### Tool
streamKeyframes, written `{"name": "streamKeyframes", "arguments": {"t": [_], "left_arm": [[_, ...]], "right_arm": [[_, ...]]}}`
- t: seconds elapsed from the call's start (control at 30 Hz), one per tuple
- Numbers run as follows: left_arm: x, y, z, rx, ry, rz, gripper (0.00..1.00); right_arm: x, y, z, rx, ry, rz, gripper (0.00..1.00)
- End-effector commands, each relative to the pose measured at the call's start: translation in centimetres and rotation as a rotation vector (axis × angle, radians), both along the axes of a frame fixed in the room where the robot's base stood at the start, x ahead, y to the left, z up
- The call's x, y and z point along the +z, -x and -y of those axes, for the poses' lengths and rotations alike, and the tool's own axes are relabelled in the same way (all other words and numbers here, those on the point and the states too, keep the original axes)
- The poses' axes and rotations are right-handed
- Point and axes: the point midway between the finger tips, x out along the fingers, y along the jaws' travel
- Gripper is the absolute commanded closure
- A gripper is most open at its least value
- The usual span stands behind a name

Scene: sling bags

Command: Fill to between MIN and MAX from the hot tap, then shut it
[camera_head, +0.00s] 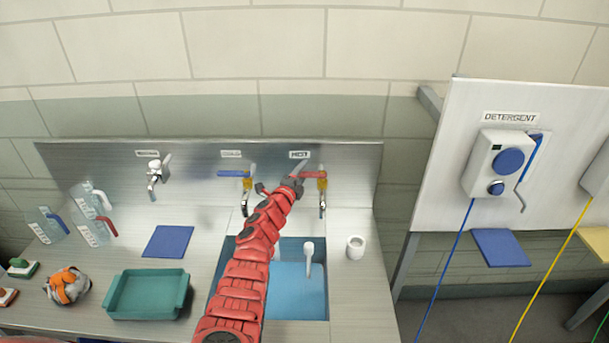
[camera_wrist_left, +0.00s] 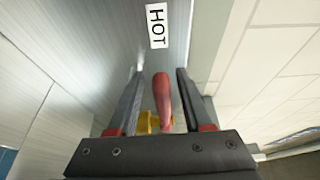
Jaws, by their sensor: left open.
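The hot tap under the "HOT" label (camera_head: 299,155) has a red lever (camera_head: 315,174) that points left from a yellow body (camera_head: 323,186). My left gripper (camera_head: 296,180) is at the lever's left end. In the left wrist view my left gripper (camera_wrist_left: 160,78) is open, and the red lever (camera_wrist_left: 162,95) stands between its fingers with gaps on both sides. The sink (camera_head: 317,318) below has a blue interior, partly hidden by my red left arm. I cannot make out MIN or MAX marks or any running water. My right gripper is not in view.
A cold tap with a blue lever (camera_head: 232,173) is left of the hot one. Clear jugs (camera_head: 97,230), a teal tray (camera_head: 147,295) and a blue mat (camera_head: 168,241) lie further left. A white cup (camera_head: 355,247) stands right of the sink. A detergent dispenser (camera_head: 497,165) hangs at right.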

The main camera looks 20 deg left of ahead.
Motion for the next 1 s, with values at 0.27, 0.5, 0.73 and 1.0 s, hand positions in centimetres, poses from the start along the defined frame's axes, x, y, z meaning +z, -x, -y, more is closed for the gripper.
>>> {"name": "streamKeyframes", "arguments": {"t": [0.27,0.5,0.73,1.0], "left_arm": [[0.12,-1.2,0.17,-0.002,-0.003,0.001,0.5],[0.21,-1.25,0.25,-0.003,-0.004,0.001,0.5],[0.2,-1.24,0.26,-0.003,-0.004,0.001,0.84],[0.18,-1.24,0.27,-0.003,-0.003,0.001,1.0]], "right_arm": [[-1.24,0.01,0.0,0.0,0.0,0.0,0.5],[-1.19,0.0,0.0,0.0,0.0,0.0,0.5],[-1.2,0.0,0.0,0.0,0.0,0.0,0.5],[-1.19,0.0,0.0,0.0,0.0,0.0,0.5]]}}
